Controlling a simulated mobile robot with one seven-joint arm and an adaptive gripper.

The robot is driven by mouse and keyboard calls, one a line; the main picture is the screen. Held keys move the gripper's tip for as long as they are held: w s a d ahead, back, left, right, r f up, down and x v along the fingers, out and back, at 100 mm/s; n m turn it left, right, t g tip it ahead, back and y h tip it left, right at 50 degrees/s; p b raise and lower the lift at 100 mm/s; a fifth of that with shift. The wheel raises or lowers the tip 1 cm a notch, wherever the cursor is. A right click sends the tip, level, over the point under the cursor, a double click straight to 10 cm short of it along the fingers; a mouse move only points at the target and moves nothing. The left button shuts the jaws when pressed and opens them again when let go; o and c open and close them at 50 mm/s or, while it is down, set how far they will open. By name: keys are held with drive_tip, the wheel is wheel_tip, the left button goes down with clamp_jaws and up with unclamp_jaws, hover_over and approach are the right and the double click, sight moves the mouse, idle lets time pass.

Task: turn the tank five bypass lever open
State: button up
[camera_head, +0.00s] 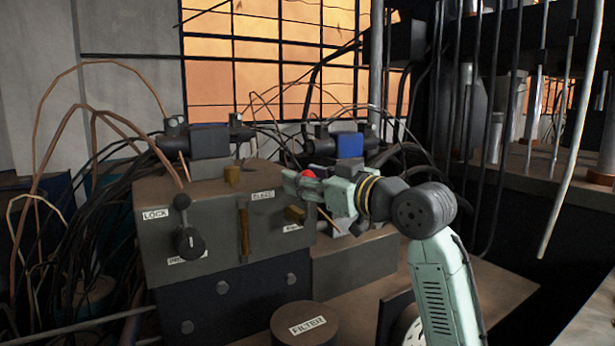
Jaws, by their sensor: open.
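A grey metal block (210,220) carries several controls. On its front left is a black lever (187,226) with a ball end pointing up, between a LOCK label (156,214) and a lower label I cannot fully read. A brass upright bar (244,230) sits under a BLEED label (263,194). A small brass handle (296,213) is at the front right, above a tiny unreadable label. No label reading tank five bypass is legible. My gripper (290,186) is open, pointing left over the block's right end, above the brass handle. A red knob (308,173) shows behind it; contact cannot be judged.
A round FILTER cap (305,325) stands in front. Dark vertical pipes and hoses rise at the right.

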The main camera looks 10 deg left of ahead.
drive_tip(key=shift+c, duration=0.2)
clamp_jaws()
idle(0.3)
